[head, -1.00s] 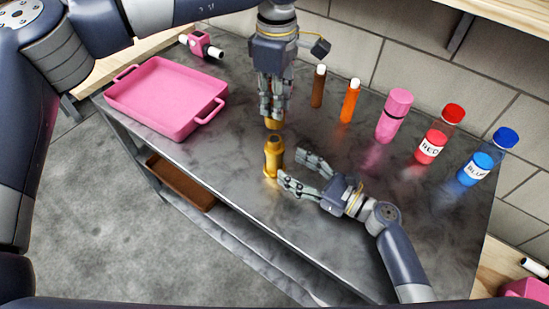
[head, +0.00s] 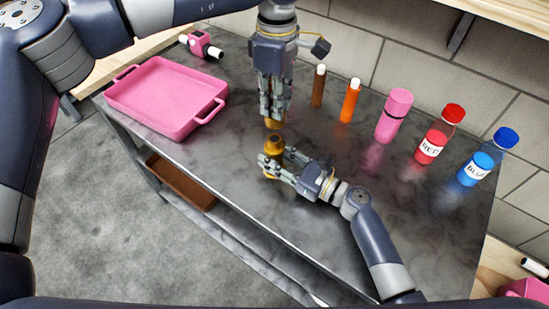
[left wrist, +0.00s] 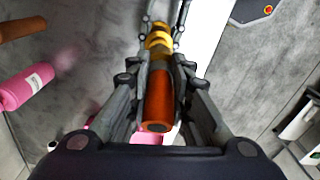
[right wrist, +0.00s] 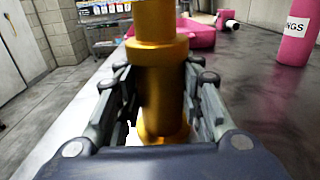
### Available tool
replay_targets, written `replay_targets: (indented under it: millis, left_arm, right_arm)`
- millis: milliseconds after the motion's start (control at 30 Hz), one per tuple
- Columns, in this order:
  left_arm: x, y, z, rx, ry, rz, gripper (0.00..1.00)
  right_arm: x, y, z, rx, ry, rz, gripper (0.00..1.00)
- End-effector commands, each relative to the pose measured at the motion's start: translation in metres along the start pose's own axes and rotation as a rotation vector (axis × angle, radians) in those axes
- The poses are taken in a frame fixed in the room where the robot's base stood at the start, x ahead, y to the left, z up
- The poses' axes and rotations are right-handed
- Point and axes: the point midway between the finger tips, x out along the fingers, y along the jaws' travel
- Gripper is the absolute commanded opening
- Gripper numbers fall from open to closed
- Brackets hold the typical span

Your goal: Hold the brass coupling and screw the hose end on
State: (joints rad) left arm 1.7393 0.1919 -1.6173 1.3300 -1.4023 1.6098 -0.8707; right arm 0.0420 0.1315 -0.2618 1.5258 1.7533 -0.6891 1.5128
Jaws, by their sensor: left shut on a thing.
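The brass coupling (head: 274,145) stands upright on the dark table, near its front edge. My right gripper (head: 278,162) is low at the coupling, one finger on each side. In the right wrist view the brass body (right wrist: 158,85) fills the space between the fingers, which look open with slim gaps. My left gripper (head: 274,112) points down above the coupling, shut on the orange-brown hose end (left wrist: 158,100). The hose end's orange tip (head: 274,124) shows just over the coupling, apparently apart from it. The fingers hide most of the hose end in the head view.
A pink tray (head: 165,97) lies at the left. Brown (head: 318,88) and orange (head: 350,101) cylinders, a pink bottle (head: 393,116), and red (head: 433,146) and blue (head: 477,168) bottles stand along the back right. The table's right front is clear.

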Motion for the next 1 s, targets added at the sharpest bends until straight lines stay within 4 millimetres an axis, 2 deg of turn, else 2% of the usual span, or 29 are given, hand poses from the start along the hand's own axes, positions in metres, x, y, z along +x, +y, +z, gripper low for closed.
replay_targets:
  millis: [33, 67, 100, 267, 600, 1000]
  left_arm:
    - [0.000, 0.000, 0.000, 0.000, 0.000, 0.000, 0.00]
    - [0.000, 0.000, 0.000, 0.000, 0.000, 0.000, 0.00]
    - [0.000, 0.000, 0.000, 0.000, 0.000, 0.000, 0.00]
    - [0.004, 0.000, 0.000, 0.000, 0.001, -0.001, 0.00]
    - [0.049, 0.000, 0.000, 0.001, 0.010, -0.001, 0.00]
    - [0.050, 0.001, 0.000, 0.000, 0.011, 0.000, 0.00]
  right_arm:
    - [0.000, 0.000, 0.000, 0.000, 0.000, 0.000, 0.09]
    - [0.000, 0.000, 0.000, 0.000, 0.000, 0.000, 0.02]
    - [0.000, 0.000, 0.000, 0.000, 0.000, 0.000, 0.00]
    - [0.000, 0.000, 0.000, 0.000, 0.000, 0.000, 0.00]
    - [0.000, 0.000, 0.000, 0.000, 0.000, 0.000, 0.00]
    - [0.000, 0.000, 0.000, 0.000, 0.000, 0.000, 0.00]
